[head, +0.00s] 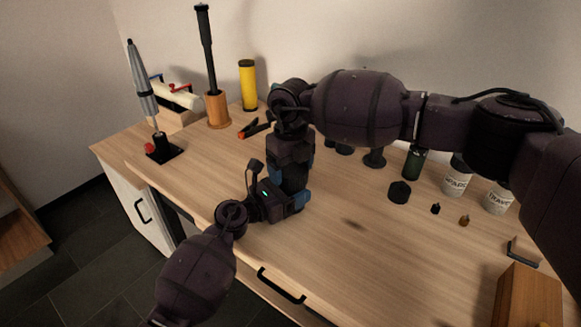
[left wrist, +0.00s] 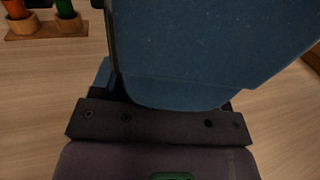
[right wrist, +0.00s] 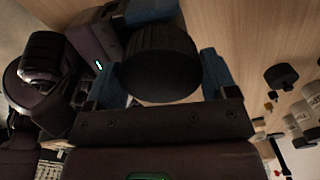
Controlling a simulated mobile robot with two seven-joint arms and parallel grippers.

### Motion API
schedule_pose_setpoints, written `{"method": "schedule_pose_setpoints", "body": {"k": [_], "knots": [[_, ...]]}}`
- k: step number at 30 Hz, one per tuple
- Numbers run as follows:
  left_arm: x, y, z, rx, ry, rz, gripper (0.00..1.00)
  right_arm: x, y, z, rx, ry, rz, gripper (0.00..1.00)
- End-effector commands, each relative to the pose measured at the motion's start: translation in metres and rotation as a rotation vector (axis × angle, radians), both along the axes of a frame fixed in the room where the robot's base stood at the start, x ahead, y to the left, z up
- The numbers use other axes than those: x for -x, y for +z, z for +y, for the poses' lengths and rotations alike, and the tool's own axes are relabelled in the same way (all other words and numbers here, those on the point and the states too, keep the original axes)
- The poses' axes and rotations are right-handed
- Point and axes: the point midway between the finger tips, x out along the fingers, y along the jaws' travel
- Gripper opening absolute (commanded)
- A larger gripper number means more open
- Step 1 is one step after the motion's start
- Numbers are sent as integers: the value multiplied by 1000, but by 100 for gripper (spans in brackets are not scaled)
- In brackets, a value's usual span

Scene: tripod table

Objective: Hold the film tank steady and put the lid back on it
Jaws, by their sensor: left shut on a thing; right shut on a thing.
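My left gripper (head: 296,201) reaches in from the front left, low over the table (head: 350,265). My right gripper (head: 293,172) points down from above, right against the left one. In the right wrist view a black round lid (right wrist: 160,75) with a ribbed side sits between the blue fingers of my right gripper, which is shut on it. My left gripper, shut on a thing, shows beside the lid. The film tank is hidden by the grippers and the lid. A large blue surface (left wrist: 195,50) fills much of the left wrist view and hides what the left fingers hold.
A loose black cap (head: 399,192) lies right of the grippers. A green bottle (head: 413,162), white labelled bottles (head: 457,179) and small bottles (head: 463,220) stand further right. A yellow cylinder (head: 248,85) and upright tools stand back left. The front middle of the table is clear.

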Motion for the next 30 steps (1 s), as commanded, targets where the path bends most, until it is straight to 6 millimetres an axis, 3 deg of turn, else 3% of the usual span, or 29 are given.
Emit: {"method": "schedule_pose_setpoints", "body": {"k": [24,30], "knots": [[0,-1,1,-2,1,1,2,0,1,-3,-1,-1181,0,56],[0,-1,1,-2,1,1,2,0,1,-3,-1,-1373,-1,56]]}}
